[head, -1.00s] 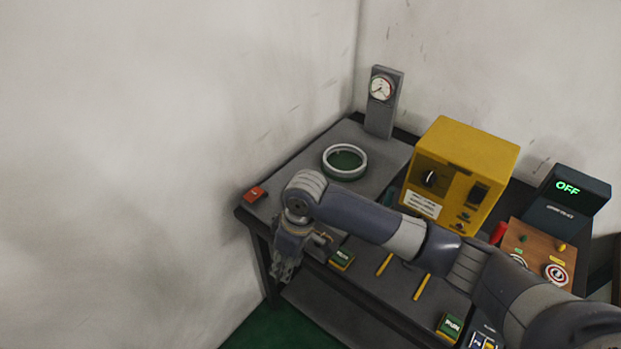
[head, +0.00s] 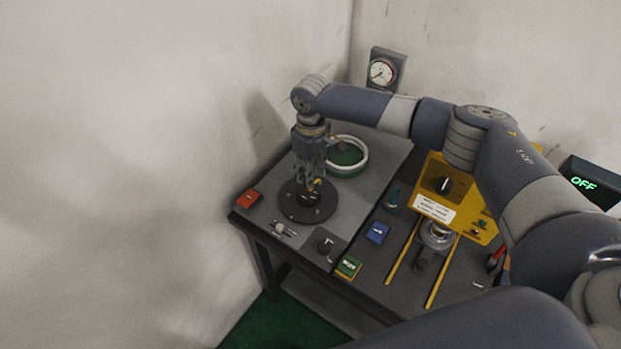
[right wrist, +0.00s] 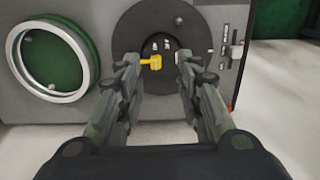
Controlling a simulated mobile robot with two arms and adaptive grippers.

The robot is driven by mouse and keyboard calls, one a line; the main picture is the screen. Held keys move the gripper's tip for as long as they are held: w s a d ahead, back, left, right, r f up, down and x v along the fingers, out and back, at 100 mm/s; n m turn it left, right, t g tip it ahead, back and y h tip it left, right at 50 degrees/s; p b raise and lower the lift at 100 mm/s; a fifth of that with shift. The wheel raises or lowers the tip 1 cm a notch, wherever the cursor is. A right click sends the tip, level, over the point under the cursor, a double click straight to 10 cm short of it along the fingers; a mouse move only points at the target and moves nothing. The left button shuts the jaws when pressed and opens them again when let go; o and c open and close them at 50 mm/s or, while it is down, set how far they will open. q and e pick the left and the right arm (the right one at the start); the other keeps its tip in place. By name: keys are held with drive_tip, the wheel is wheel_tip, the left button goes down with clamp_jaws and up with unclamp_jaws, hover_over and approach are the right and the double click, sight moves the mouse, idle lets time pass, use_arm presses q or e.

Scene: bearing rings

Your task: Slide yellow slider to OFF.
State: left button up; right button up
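A small yellow piece (right wrist: 151,62), which may be the yellow slider, shows on the round dark disc (right wrist: 147,84) in the right wrist view. It lies between my right gripper's fingertips (right wrist: 157,64), nearer the left finger. The fingers are apart; I cannot tell whether one touches the piece. In the head view the right gripper (head: 311,181) points down over the disc (head: 293,207), and the yellow piece (head: 317,184) is partly hidden by the fingers. Its OFF label cannot be made out. My left gripper is out of view.
A white-rimmed green ring (head: 347,170) stands close behind the gripper. A yellow box (head: 436,208) is at right. A display (head: 584,184) reads OFF.

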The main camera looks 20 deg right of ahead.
drive_tip(key=f, duration=0.1)
drive_tip(key=w+f, duration=0.1)
drive_tip(key=f, duration=0.3)
drive_tip(key=shift+w+p, duration=0.25)
drive_tip(key=shift+p, duration=0.05)
drive_tip(key=shift+f, duration=0.3)
drive_tip(key=shift+s, duration=0.3)
drive_tip(key=shift+f, duration=0.1)
